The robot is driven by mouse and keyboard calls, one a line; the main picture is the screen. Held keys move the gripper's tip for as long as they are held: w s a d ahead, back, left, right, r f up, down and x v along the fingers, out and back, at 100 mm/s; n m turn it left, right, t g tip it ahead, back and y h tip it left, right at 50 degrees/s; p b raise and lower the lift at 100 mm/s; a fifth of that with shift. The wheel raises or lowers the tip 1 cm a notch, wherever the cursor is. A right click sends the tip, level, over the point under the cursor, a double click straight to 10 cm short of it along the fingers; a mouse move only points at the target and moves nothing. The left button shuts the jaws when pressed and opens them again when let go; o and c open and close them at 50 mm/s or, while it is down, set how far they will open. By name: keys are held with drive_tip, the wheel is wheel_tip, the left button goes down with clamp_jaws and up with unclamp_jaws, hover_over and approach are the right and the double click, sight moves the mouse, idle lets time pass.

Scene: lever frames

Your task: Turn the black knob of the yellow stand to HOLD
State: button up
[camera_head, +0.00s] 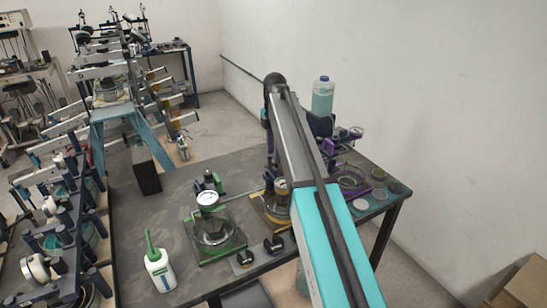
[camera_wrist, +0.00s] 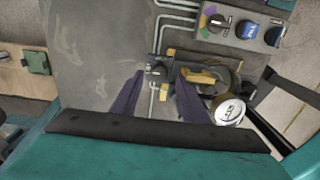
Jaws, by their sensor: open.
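The yellow stand (camera_head: 272,215) is on the dark table in the head view, partly covered by my arm. In the wrist view its yellow parts (camera_wrist: 200,77) and round white gauge (camera_wrist: 228,110) lie at and behind my right finger. A small black knob on a grey block (camera_wrist: 157,70) shows beside the yellow parts. My gripper (camera_wrist: 160,78) is open, with one dark finger on each side of that knob in the picture. I cannot tell the height gap or whether they touch. The knob's setting and any HOLD mark are too small to read.
A green stand (camera_head: 214,236) and a white bottle with a green spout (camera_head: 160,268) stand on the table. A purple stand (camera_head: 350,178) is at the right. In the wrist view a panel with a coloured dial (camera_wrist: 215,22) and blue knob (camera_wrist: 247,30) lies at the top.

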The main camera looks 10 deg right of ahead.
sight(274, 162)
drive_tip(key=shift+f+p, duration=0.4)
drive_tip(key=shift+f, duration=1.5)
clamp_jaws()
